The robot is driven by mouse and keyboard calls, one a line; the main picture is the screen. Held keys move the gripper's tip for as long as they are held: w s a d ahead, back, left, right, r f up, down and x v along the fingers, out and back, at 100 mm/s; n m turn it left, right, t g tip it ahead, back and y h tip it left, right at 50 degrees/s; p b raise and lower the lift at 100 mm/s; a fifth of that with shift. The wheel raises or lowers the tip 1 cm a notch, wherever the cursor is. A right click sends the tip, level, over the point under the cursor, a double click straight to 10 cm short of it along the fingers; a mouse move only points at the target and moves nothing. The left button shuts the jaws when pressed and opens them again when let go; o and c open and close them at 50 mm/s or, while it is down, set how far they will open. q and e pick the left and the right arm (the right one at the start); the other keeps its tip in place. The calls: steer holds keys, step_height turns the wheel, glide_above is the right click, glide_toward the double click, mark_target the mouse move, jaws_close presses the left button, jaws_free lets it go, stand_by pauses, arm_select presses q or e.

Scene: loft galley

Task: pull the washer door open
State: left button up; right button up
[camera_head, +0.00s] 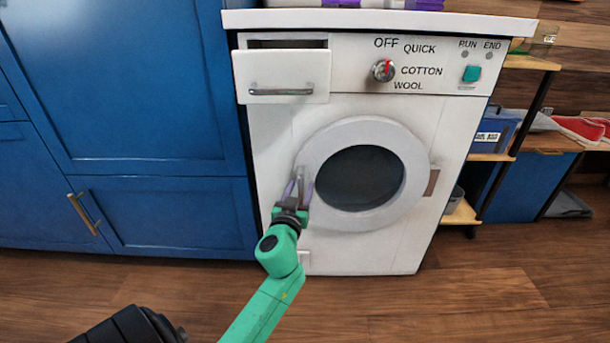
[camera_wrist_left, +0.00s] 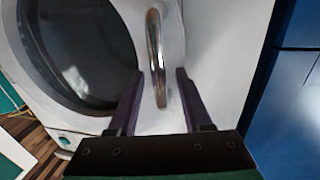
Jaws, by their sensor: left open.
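The washer (camera_head: 270,130) is white, with a round door (camera_head: 412,165) of white rim and dark glass. The door looks shut. A curved metal door handle (camera_wrist_left: 154,40) is on the door's rim, at its left side in the head view. My left gripper (camera_head: 300,185) is at that side of the door, with purple fingers pointing at it. In the left wrist view the gripper (camera_wrist_left: 158,74) is open, one finger on each side of the handle, with gaps visible between. The handle is partly hidden by the fingers in the head view. My right gripper is not seen.
The detergent drawer (camera_head: 282,75) stands out above the door, with a dark gap over it. Blue cabinets (camera_head: 150,210) stand close on the left. A shelf with bins (camera_head: 493,130) is on the right. The wooden floor (camera_head: 470,300) in front is clear.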

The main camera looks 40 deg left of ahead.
arm_select(q)
steer(key=shift+w+a, duration=0.1)
steer(key=shift+w, duration=0.15)
steer(key=shift+s+r, duration=0.1)
steer(key=shift+r, duration=0.05)
steer(key=shift+c, duration=1.3)
jaws_close()
